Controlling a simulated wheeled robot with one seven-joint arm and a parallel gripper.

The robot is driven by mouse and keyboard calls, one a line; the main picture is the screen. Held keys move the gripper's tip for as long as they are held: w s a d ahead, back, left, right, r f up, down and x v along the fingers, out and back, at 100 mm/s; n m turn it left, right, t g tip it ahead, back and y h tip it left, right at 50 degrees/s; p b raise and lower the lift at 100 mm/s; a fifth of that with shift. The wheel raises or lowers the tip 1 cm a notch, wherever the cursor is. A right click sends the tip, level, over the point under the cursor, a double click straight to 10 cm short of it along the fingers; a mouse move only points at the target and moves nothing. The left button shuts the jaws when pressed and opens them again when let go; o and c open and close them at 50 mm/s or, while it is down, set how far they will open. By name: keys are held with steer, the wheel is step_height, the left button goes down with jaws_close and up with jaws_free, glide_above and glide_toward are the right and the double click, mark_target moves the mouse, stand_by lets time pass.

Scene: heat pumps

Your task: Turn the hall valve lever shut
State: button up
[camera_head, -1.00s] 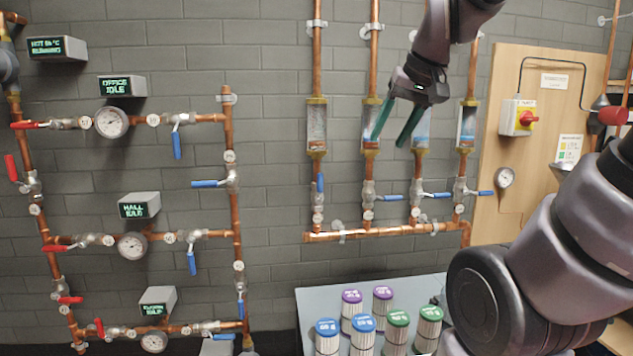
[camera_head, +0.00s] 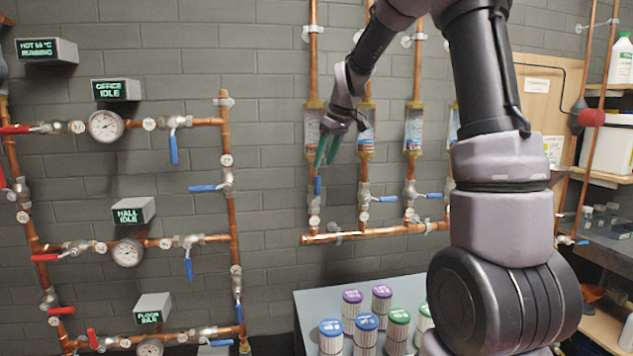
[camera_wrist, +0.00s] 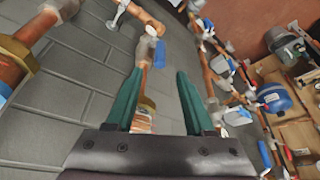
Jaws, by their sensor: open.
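The hall row of copper pipe runs under the "HALL IDLE" display (camera_head: 133,212) in the head view. At its left end a red lever (camera_head: 45,257) lies nearly along the pipe. At its right end a blue lever (camera_head: 189,269) hangs straight down, across the pipe. A round gauge (camera_head: 128,252) sits between them. My gripper (camera_head: 326,152) is well to the right of and above this row, in front of the sight-glass pipes. Its teal fingers are apart and empty, pointing downward; they also show in the wrist view (camera_wrist: 158,78).
An upright blue lever (camera_head: 318,186) on the leftmost sight-glass pipe is just below my fingers. The office row (camera_head: 215,121) and floor row lie above and below the hall row. A table (camera_head: 308,306) with several capped canisters stands below.

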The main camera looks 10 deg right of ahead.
mark_target(318, 193)
steer(key=x, duration=0.7)
steer(key=shift+w+f, duration=0.1)
steer(key=shift+f, duration=0.3)
jaws_close()
stand_by(1.0)
